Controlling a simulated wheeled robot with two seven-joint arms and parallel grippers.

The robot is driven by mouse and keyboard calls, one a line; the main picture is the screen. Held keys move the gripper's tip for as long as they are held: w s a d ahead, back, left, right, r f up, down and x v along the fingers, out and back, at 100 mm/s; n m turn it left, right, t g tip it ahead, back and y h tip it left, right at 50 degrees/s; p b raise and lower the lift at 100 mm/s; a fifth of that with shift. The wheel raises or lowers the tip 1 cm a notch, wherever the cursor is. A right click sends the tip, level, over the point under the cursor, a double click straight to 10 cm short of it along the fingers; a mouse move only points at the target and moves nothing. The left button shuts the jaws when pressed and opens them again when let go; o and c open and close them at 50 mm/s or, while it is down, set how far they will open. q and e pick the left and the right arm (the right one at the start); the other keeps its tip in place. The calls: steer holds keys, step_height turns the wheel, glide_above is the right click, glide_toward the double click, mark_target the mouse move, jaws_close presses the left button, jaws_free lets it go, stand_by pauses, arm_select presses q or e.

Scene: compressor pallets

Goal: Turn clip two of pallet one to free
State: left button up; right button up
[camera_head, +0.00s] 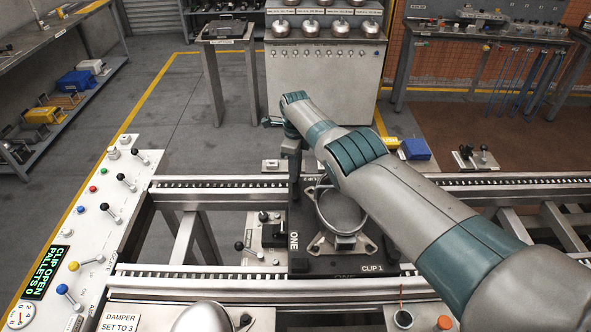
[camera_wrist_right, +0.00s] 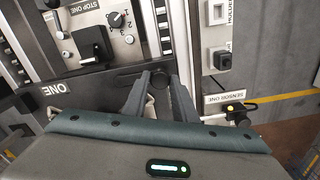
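Pallet one is a black plate (camera_head: 298,262) marked ONE on the conveyor, with a silver round compressor (camera_head: 342,212) on it. A CLIP 1 label (camera_head: 372,268) is on its near right edge. My right arm reaches across the pallet, hiding much of its far side. My right gripper (camera_head: 291,172) points down at the far left corner of the plate. In the wrist view the right gripper (camera_wrist_right: 162,76) has its fingers apart, beside a dark flat piece (camera_wrist_right: 128,78) at the plate's edge that may be clip two. Contact cannot be told. My left gripper is not in view.
A control panel (camera_head: 95,215) with levers and a display reading CLIP OPEN PALLETS 0 (camera_head: 46,272) stands at left. A stop lever unit (camera_head: 272,234) sits beside the pallet. The wrist view shows a SENSOR ONE label (camera_wrist_right: 231,97) and a yellow-tipped sensor (camera_wrist_right: 236,108) near the gripper.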

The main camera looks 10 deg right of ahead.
steer(key=o, duration=0.3)
steer(key=shift+r+p, duration=0.65)
steer(key=shift+r, duration=0.2)
step_height(320, 180, up, 5)
steer(key=shift+f+p, duration=0.2)
steer(key=shift+p, duration=0.8)
step_height(320, 180, up, 11)
steer(key=b, duration=0.2)
steer(key=shift+b, duration=0.4)
